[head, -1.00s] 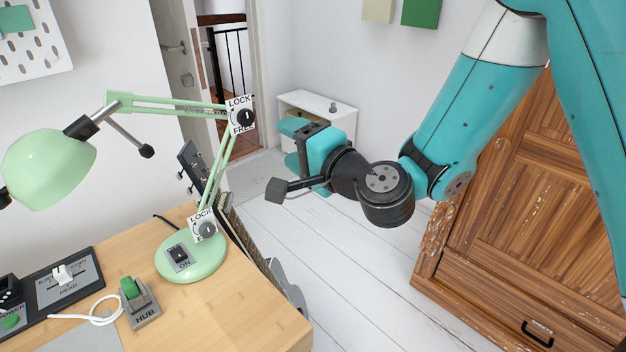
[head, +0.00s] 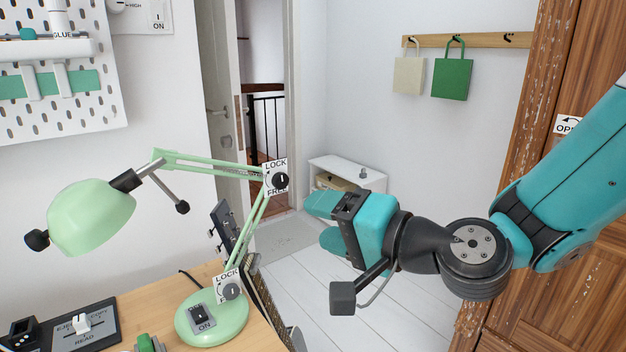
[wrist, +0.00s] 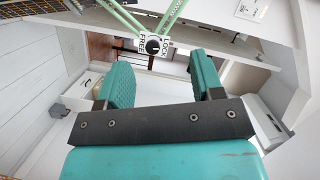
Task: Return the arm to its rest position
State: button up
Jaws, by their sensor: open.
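My gripper (head: 326,222) is in the middle of the head view, to the right of the green desk lamp and apart from it. Its teal fingers point left and away, over the floor beyond the desk's right edge. In the wrist view my gripper (wrist: 163,85) shows two teal fingers spread apart with nothing between them. The arm reaches in from the right side of the head view, in front of the wooden wardrobe.
The green lamp (head: 92,217) stands on the wooden desk (head: 250,334) at left, its jointed arm near my gripper. A guitar-like item leans by the desk edge. A low white cabinet (head: 345,172) stands behind. The wardrobe (head: 590,300) is at right. White floor lies between.

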jog(key=s+r+n+g+p, duration=0.3)
jog(key=s+n+g, duration=0.2)
jog(key=s+n, duration=0.1)
jog(key=s+d+r+n+g+h+p, duration=0.2)
jog(key=s+d+n+g+h+p, duration=0.3)
jog(key=s+d+h, duration=0.3)
jog(key=s+d, duration=0.2)
jog(key=s, duration=0.1)
jog(key=shift+s+d+r+g, duration=0.15)
jog(key=shift+d+r+g, duration=0.15)
jog(key=shift+d+g, duration=0.1)
